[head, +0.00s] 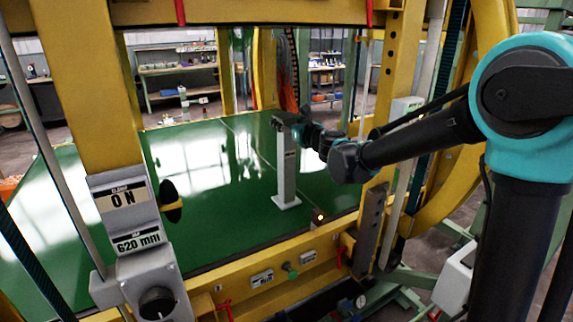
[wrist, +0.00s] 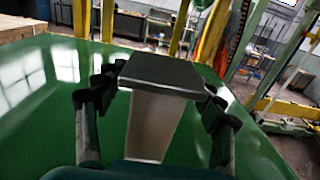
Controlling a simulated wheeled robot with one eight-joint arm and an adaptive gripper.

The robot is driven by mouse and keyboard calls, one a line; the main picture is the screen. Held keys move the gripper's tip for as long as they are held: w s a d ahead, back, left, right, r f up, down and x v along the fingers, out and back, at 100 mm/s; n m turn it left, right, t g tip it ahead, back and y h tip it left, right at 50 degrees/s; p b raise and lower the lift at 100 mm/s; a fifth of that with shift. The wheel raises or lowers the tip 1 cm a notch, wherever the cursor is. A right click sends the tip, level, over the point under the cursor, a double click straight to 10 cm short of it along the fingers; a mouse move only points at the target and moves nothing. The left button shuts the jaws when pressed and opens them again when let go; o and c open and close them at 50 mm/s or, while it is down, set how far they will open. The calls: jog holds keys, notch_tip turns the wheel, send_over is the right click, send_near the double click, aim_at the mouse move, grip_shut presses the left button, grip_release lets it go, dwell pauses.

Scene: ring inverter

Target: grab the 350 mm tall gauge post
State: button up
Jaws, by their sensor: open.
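The gauge post (head: 286,178) is a pale grey upright column with a flat foot, standing on the green surface inside the yellow frame. In the wrist view its dark top cap (wrist: 160,72) and pale face (wrist: 150,125) fill the middle. My gripper (head: 287,122) is at the top of the post, reaching in from the right. In the wrist view my gripper (wrist: 158,92) is open, with one finger on each side of the post near the cap. I cannot tell whether either finger touches it. The post's foot is hidden in the wrist view.
The green surface (head: 215,175) around the post is mostly clear. A yellow frame (head: 85,80) surrounds the opening, and my arm passes through it. A grey panel (head: 124,210) reading "ON" and "620 mm" is on the left upright. A small lit lamp (head: 320,217) is on the front rail.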

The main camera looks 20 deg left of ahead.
grip_shut()
dwell(0.4)
jog(key=shift+r, duration=0.1)
